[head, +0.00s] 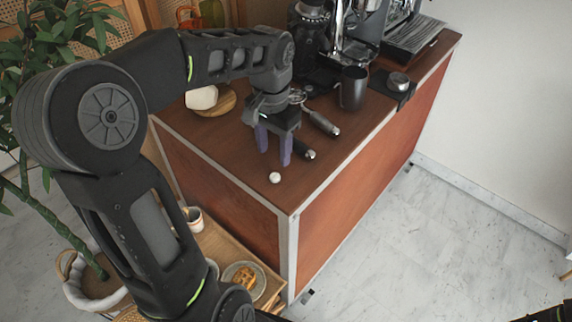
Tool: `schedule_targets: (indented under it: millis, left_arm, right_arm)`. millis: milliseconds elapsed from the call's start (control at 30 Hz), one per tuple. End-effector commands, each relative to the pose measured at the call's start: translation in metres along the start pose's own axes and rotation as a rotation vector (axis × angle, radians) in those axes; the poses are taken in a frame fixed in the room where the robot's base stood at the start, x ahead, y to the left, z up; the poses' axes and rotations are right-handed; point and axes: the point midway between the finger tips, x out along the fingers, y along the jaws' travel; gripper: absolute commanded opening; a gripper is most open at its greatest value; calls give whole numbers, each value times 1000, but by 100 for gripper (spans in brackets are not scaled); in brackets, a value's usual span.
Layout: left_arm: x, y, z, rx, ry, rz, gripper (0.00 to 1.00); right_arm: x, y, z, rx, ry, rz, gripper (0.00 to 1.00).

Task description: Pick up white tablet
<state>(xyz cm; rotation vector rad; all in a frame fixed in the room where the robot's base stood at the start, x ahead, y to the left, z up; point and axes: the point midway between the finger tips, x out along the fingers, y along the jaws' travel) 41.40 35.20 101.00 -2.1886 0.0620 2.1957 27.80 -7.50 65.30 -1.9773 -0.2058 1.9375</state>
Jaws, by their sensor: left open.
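The white tablet (275,178) is a small round white piece lying on the brown cart top, near its front corner. My left gripper (274,157) points down above the cart top, just behind the tablet in the picture. Its two purple fingers are apart with nothing seen between them. The tablet shows clear of the fingertips. How high the fingertips are above the cart top is hard to tell. My right gripper is not visible; only a dark part of mine shows at the bottom right corner.
Close to the right finger lies a dark-handled tool (308,154), with a portafilter (322,123) behind it. A dark metal cup (353,88), a tamper (398,82) and the espresso machine stand farther back. A white cup (201,97) is at left. The top's front right is clear.

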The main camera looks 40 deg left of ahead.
Motion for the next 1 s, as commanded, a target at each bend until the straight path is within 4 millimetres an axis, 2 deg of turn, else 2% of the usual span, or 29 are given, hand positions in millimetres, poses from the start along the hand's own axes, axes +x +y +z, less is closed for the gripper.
schedule_targets:
  millis: [333, 600, 1000]
  left_arm:
    - [2, 0, 0, 0, -1, 1, 49]
    - [25, 0, 0, 0, -2, 1, 49]
    - [33, 0, 0, 0, -3, 2, 49]
  right_arm:
    - [0, 0, 1, 0, -2, 0, 36]
    - [-2, -1, 1, 1, -2, 1, 36]
    - [-5, -2, 1, 1, -2, 1, 36]
